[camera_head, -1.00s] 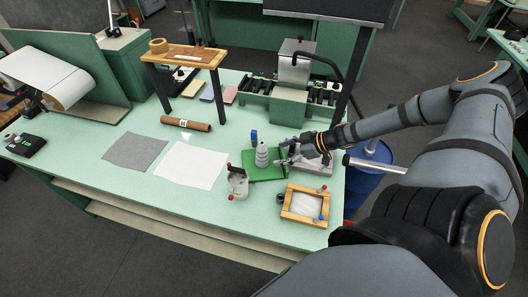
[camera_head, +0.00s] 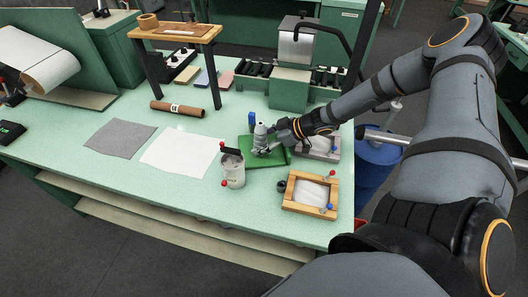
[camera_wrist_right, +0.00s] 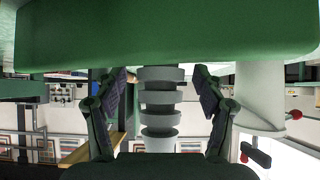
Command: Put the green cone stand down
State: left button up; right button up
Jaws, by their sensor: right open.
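The green cone stand has a flat green base (camera_head: 277,158) and a pale ribbed post (camera_head: 260,132); it appears to rest flat on the mint-green table, upright. My right gripper (camera_head: 264,146) is at the post from the right, low over the base. In the right wrist view, which is upside down, the base (camera_wrist_right: 160,40) is at the top and the ribbed post (camera_wrist_right: 159,108) hangs between the two fingers of my right gripper (camera_wrist_right: 160,88). The fingers are open, with a gap on each side of the post. My left gripper is not in view.
A whitish pot (camera_head: 233,173) with red balls stands close left of the stand. A wooden frame (camera_head: 310,193) lies in front, and a grey block (camera_head: 322,147) is at the right. A blue object (camera_head: 251,120) is behind. White (camera_head: 183,153) and grey (camera_head: 120,138) sheets lie left.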

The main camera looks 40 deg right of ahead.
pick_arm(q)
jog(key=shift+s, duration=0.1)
pick_arm(e)
jog(key=shift+s+r, duration=0.1)
jog(key=shift+c, duration=0.8)
jog(key=c, duration=1.3)
pick_arm(q)
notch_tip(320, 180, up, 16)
jog(key=p, duration=1.5)
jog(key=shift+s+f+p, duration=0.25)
jog(key=shift+p, duration=0.1)
pick_arm(e)
notch_tip(320, 180, up, 18)
